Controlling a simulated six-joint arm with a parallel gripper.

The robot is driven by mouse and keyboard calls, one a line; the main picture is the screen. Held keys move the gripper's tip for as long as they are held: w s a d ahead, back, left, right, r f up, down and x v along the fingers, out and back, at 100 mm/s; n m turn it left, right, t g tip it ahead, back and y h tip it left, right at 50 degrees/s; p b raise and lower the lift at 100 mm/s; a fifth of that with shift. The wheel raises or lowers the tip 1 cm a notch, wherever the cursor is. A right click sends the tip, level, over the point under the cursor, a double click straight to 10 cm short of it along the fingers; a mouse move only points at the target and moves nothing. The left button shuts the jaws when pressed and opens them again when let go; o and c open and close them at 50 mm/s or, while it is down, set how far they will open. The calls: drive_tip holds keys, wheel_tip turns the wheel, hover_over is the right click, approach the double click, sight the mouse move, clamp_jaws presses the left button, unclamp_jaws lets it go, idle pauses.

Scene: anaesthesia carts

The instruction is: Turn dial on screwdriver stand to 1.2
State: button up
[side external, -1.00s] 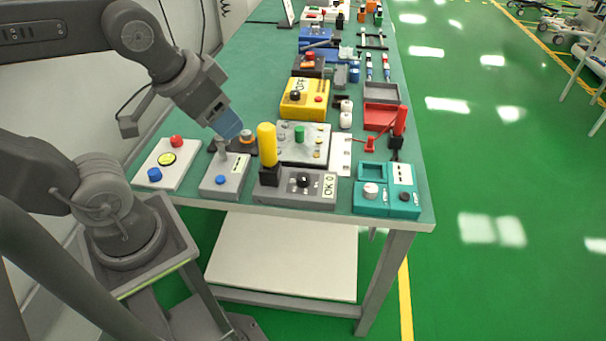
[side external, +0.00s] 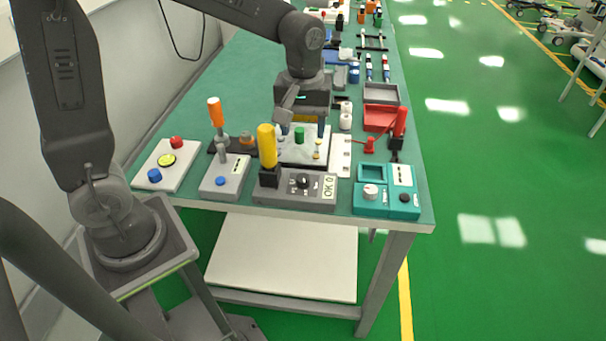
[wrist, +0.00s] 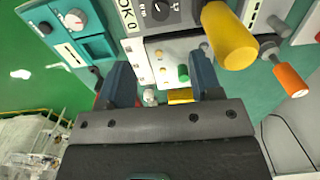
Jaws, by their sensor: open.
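A grey box (side external: 325,200) at the table's near edge has a black dial (side external: 303,181), an "OK 0" label and a yellow-handled tool (side external: 267,146) upright in a black holder. I take it for the screwdriver stand. In the wrist view, its dial (wrist: 160,10) is at the top edge and the yellow handle (wrist: 230,35) at upper right. The dial's setting is too small to read. My gripper (side external: 302,130) is open and empty, above the pale panel with the green knob (side external: 299,135), behind the box and apart from the dial. Its fingers (wrist: 161,72) are spread in the wrist view.
An orange-handled tool (side external: 216,112) stands at a grey box (side external: 225,178) on the left. A teal box (side external: 373,207) with a white dial (side external: 371,190) is right. A white panel (side external: 177,180) with coloured buttons is far left. Red tray (side external: 381,117) and yellow box lie behind.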

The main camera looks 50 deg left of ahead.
sight(303, 177)
wheel_tip(303, 177, down, 14)
drive_tip(key=shift+r, duration=0.2)
idle(0.4)
drive_tip(key=c, duration=0.9)
drive_tip(key=shift+m, duration=1.5)
drive_tip(key=o, duration=0.9)
drive_tip(key=shift+r, duration=0.1)
wheel_tip(303, 177, up, 14)
